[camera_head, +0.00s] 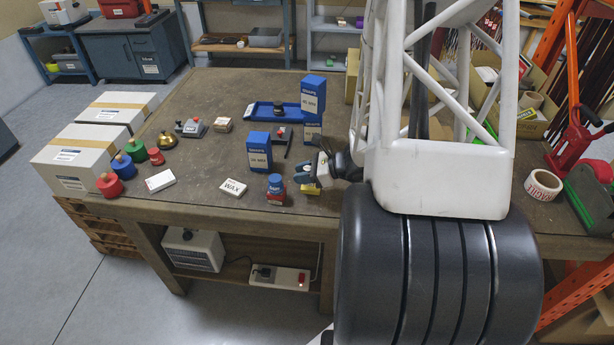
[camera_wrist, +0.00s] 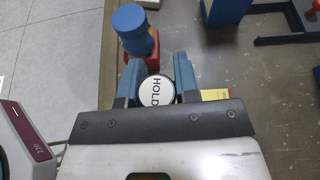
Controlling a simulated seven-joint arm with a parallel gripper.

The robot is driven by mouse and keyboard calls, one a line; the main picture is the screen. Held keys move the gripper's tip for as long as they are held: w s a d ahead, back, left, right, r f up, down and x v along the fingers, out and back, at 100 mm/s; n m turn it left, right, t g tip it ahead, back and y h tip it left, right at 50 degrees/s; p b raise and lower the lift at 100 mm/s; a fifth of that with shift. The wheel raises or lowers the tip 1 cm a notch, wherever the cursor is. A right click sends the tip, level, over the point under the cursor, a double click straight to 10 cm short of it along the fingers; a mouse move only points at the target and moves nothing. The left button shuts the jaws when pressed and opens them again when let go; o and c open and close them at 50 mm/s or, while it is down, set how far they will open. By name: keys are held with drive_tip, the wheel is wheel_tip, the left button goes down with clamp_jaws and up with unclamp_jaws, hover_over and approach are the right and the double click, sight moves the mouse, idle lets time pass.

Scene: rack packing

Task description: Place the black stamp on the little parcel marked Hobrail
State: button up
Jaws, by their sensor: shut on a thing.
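My gripper (camera_head: 311,172) is low over the front edge of the bench. Its blue fingers are shut on a round thing with a dark rim and a white face reading HOLD (camera_wrist: 157,91), which looks like the black stamp. In the head view the fingers largely hide it. A yellow item (camera_head: 311,190) lies just below the gripper; I cannot tell whether they touch. No Hobrail mark is readable. Small parcel-like blocks are a tan one (camera_head: 223,125) farther back and a white one (camera_head: 160,180) at the left.
Blue boxes (camera_head: 259,152) and a blue tray (camera_head: 262,109) stand behind. A WAX block (camera_head: 233,187), coloured knobbed stamps (camera_head: 122,165) and large white cartons (camera_head: 88,152) are at the left.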

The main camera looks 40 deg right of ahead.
drive_tip(key=shift+r, duration=0.1)
wheel_tip(320, 180, up, 14)
drive_tip(key=w+d+n+g, duration=0.1)
drive_tip(key=w+d, duration=0.1)
drive_tip(key=w, duration=2.8)
drive_tip(key=w+a+y, duration=0.1)
drive_tip(key=w+a, duration=0.2)
drive_tip(key=w, duration=0.6)
drive_tip(key=w+a, duration=0.3)
drive_tip(key=w, duration=0.6)
drive_tip(key=shift+n+g, duration=0.3)
drive_tip(key=shift+n, duration=0.1)
wheel_tip(320, 180, down, 5)
drive_tip(key=shift+w+a+f, duration=0.1)
drive_tip(key=shift+a+f, duration=0.05)
drive_tip(key=shift+f, duration=3.15)
